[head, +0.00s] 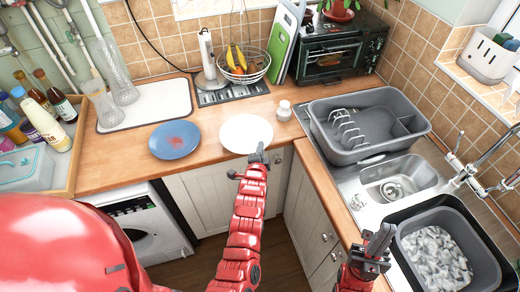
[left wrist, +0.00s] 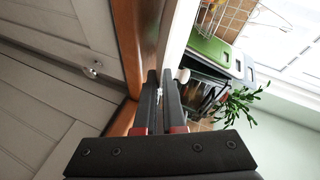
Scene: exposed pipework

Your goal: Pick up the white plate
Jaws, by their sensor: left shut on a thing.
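The white plate (head: 246,133) lies flat, or nearly so, by the front edge of the wooden counter, right of a blue plate. In the left wrist view the white plate (left wrist: 179,42) shows as a pale band beyond the fingertips. My left gripper (head: 259,156) is at the plate's front rim, and its fingers (left wrist: 164,77) are shut on that rim. The fingertips hide the gripped part. I cannot tell whether the plate is clear of the counter. My right gripper (head: 378,240) is by the sink's front edge, away from the plate; its jaw opening is unclear.
The blue plate (head: 174,140) lies to the left on the counter. A small white shaker (head: 284,110) stands close to the white plate's right. Behind are a fruit basket (head: 244,68) and a toaster oven (head: 333,50). A grey dish tub (head: 350,150) sits at the right.

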